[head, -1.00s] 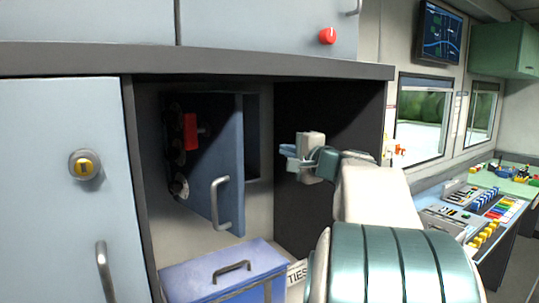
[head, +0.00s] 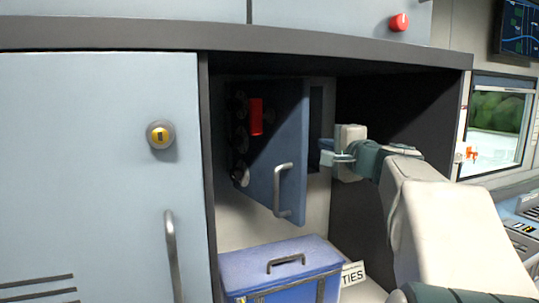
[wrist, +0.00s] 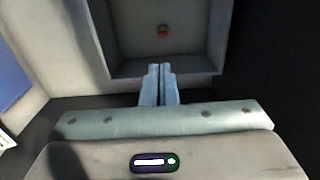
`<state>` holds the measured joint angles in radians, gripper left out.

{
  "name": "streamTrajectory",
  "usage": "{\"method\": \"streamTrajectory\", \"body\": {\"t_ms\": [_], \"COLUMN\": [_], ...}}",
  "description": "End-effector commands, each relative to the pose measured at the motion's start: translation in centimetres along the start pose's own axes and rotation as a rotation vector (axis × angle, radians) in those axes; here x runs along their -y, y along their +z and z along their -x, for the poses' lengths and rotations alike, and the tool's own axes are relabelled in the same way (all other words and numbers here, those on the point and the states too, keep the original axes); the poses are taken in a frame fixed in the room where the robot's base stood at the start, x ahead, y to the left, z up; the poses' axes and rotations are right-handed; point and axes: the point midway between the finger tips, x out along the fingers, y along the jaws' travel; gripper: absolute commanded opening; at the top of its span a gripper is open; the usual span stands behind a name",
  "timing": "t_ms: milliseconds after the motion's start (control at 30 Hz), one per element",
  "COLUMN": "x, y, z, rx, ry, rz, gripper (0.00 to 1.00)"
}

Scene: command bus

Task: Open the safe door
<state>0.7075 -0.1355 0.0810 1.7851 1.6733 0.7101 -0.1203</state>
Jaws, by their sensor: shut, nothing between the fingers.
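The blue safe door (head: 285,140) hangs in the open cabinet niche in the head view. It stands ajar, with a dark gap of the safe's opening (head: 316,110) showing to its right. A silver handle (head: 277,190) is on its lower part. A red block (head: 255,117) and several round knobs show on its shaded left part. My gripper (head: 325,152) is shut and empty, just right of the door's right edge. Whether it touches the door is unclear. In the wrist view the shut fingers (wrist: 161,70) point at a grey recess (wrist: 190,65) with a small red and green thing inside.
A blue case (head: 285,270) with a handle stands on the niche floor below the door, beside a "TIES" label (head: 353,273). A closed light-blue cabinet door (head: 90,200) is at left. The niche's dark right wall (head: 400,110) is beyond my arm.

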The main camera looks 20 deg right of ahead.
Motion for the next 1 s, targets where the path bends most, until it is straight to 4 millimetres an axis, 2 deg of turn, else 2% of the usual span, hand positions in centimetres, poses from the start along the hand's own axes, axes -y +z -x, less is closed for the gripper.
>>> {"method": "streamTrajectory", "body": {"t_ms": [1000], "x": [-0.1], "y": [7.2], "z": [0.1], "rx": [0.001], "ry": [-0.001], "rz": [0.002], "gripper": [0.00]}}
